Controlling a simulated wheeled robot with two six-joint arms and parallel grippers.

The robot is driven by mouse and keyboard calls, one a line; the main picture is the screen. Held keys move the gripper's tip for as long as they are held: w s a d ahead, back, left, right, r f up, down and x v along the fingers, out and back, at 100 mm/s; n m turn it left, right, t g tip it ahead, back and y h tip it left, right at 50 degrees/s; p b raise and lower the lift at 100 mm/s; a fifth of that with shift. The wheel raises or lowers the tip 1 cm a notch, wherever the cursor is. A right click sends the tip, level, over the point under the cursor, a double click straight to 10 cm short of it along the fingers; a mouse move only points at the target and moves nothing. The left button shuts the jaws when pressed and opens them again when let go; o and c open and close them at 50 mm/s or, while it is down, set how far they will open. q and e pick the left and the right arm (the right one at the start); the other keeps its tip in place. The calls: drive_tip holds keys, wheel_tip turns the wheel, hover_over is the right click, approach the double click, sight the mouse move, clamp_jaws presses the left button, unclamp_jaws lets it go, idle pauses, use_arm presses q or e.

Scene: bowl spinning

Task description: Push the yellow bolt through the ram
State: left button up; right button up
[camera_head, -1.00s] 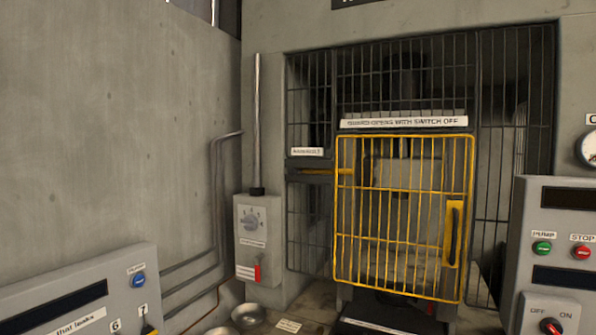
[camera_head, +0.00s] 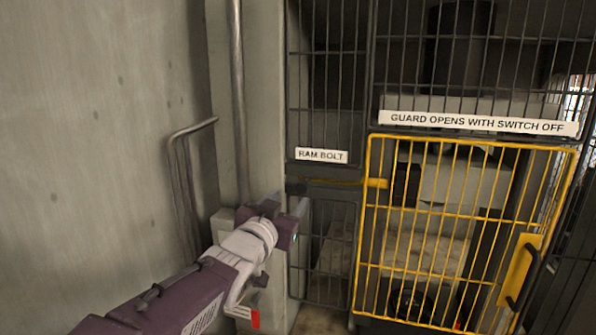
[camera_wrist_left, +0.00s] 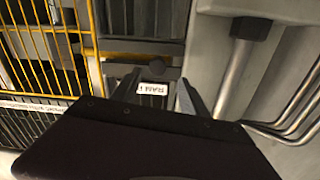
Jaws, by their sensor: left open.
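The yellow bolt (camera_head: 378,183) lies level in a dark bracket below the white RAM BOLT label (camera_head: 321,155). The pale block behind the guard (camera_head: 455,188) may be the ram. My left gripper (camera_head: 294,222) is open and empty, left of and slightly below the bracket, apart from the yellow end. In the left wrist view its two fingers (camera_wrist_left: 158,92) stand either side of the upside-down label. My right gripper is not in view.
The yellow barred guard (camera_head: 460,210), with a handle (camera_head: 525,275) on its right, is shut. A dark mesh cage surrounds it. A vertical pipe (camera_head: 238,100) and a concrete wall (camera_head: 100,120) stand to the left. A red lever (camera_head: 254,316) is below my arm.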

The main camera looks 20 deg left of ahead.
sight(300, 189)
use_arm(q)
drive_tip(key=w+p, duration=0.1)
drive_tip(key=w, duration=0.1)
drive_tip(key=w+p, duration=0.1)
drive_tip(key=w, duration=0.2)
drive_tip(key=w+p, duration=0.1)
drive_tip(key=w, duration=0.2)
drive_tip(key=shift+d+r+p, duration=0.1)
drive_tip(key=shift+d+p, duration=0.25)
drive_tip(key=shift+p, duration=0.05)
drive_tip(key=shift+w+d, duration=0.25)
drive_tip(key=shift+w, duration=0.05)
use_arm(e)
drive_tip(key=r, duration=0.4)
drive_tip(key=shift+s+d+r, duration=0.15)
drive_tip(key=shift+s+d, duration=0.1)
use_arm(q)
drive_tip(key=shift+a, duration=0.15)
drive_tip(key=c, duration=0.7)
clamp_jaws()
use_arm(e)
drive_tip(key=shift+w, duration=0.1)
